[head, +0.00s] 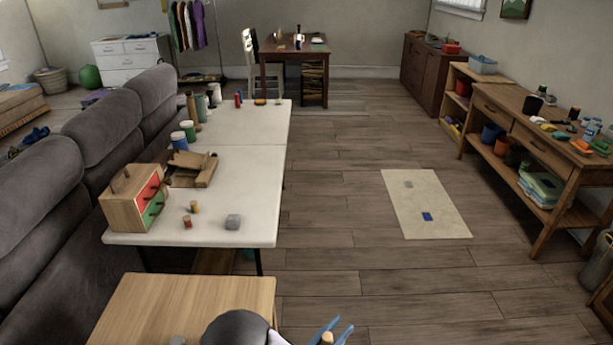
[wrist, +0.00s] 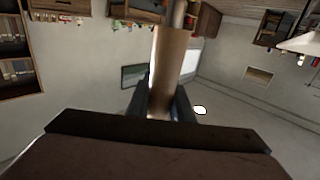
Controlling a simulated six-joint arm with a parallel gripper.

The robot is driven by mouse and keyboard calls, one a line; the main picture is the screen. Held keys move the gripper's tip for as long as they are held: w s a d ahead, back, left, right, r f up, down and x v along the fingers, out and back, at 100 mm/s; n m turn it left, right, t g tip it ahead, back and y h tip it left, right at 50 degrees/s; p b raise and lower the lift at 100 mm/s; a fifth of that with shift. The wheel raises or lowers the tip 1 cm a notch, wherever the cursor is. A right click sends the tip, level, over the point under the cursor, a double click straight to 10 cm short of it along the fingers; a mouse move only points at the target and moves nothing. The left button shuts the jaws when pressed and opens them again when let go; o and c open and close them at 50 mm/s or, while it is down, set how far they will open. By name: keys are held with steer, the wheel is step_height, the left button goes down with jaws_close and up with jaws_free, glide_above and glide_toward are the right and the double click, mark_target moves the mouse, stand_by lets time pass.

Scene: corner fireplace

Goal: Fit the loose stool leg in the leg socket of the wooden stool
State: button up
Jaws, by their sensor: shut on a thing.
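My gripper (head: 329,333) is at the bottom edge of the head view, just right of the near wooden tabletop, with its blue fingers partly cut off by the frame. It is shut on the loose stool leg (wrist: 170,65), a straight, light brown wooden piece that runs up between the fingers in the wrist view. Only a small wooden end of the leg (head: 327,338) shows in the head view. My gripper (wrist: 160,105) also shows in the wrist view. I cannot pick out the wooden stool or its leg socket with certainty in either view.
A wooden tabletop (head: 185,305) is close in front. Behind it a white table (head: 250,170) carries a wooden box (head: 125,205), an angled wooden piece (head: 192,168), jars and small blocks. A grey sofa stands left. The floor (head: 340,230) to the right is mostly clear.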

steer(key=d+r+m+g+h+p, duration=0.1)
steer(key=d+m+g+h+p, duration=0.1)
steer(key=d, duration=0.6)
steer(key=shift+s+r+g, duration=0.15)
steer(key=shift+r+g, duration=0.1)
steer(key=shift+g, duration=0.05)
steer(key=shift+a, duration=0.1)
steer(key=w+a+r+n+t+y+b, duration=0.2)
steer(key=w+a+n+y, duration=0.15)
steer(key=a+y, duration=0.4)
steer(key=w+a+r+n+t+y+b, duration=0.1)
steer(key=w+a+n+t+y, duration=0.25)
steer(key=a, duration=0.65)
steer(key=w+a+r+n+t+y+b, duration=0.1)
steer(key=a+r+n+y+b, duration=0.1)
steer(key=a+n+y, duration=0.55)
steer(key=s+a+n+g+y, duration=0.9)
steer(key=s+a+g+y, duration=0.2)
steer(key=s+a, duration=0.6)
steer(key=shift+s+a+n+y, duration=0.3)
steer(key=shift+a+y, duration=0.35)
steer(key=shift+a, duration=0.6)
